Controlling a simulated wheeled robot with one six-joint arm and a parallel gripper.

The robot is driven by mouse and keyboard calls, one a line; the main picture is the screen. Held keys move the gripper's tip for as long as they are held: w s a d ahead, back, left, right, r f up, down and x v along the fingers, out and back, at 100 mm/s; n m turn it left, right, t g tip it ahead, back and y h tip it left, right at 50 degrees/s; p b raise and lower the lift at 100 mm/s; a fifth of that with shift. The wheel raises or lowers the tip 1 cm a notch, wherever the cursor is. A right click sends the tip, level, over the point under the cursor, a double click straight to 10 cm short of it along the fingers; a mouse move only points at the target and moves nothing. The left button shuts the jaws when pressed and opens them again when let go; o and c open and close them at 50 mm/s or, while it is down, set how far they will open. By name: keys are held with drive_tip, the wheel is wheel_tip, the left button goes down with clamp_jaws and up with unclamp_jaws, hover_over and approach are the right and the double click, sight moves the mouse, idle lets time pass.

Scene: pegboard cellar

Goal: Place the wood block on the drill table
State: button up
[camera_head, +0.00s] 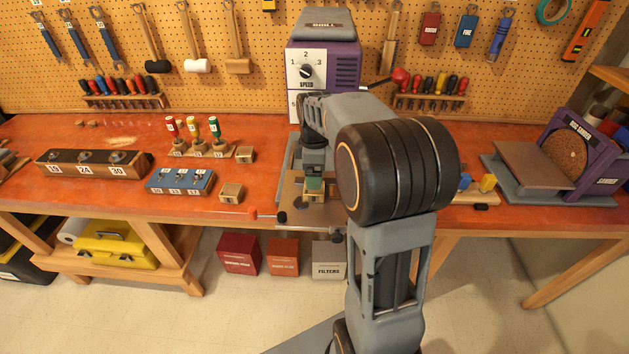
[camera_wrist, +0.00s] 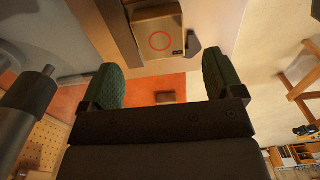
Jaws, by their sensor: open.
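A wood block (camera_head: 314,197) shows just under my gripper, on the drill table (camera_head: 310,216) below the drill press (camera_head: 322,67). The wrist view shows a wood block (camera_wrist: 158,47) with a red circle on its face, in line with the gap and just past the fingertips. My gripper (camera_head: 314,184), with green finger pads, is open, and its two fingers stand wide apart in the wrist view (camera_wrist: 161,80). My gripper hides part of the block in the head view, so its contact with the table is hard to see.
Two more wood blocks (camera_head: 231,192) (camera_head: 244,154) sit on the orange bench left of the drill table. A blue bit holder (camera_head: 180,181) and a dark numbered rack (camera_head: 92,163) stand farther left. A disc sander (camera_head: 580,150) stands at the right.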

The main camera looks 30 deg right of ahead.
drive_tip(key=shift+s+a+r, duration=0.15)
drive_tip(key=shift+r, duration=0.7)
drive_tip(key=s+a+m+t, duration=0.2)
drive_tip(key=s+a+m, duration=0.2)
drive_tip(key=s+m, duration=0.2)
drive_tip(key=s+a+m+t, duration=0.2)
drive_tip(key=s+a+m, duration=0.3)
drive_tip(key=s, duration=0.4)
drive_tip(key=shift+s+a+r+m, duration=0.15)
drive_tip(key=shift+s+m, duration=0.25)
drive_tip(key=shift+m, duration=0.2)
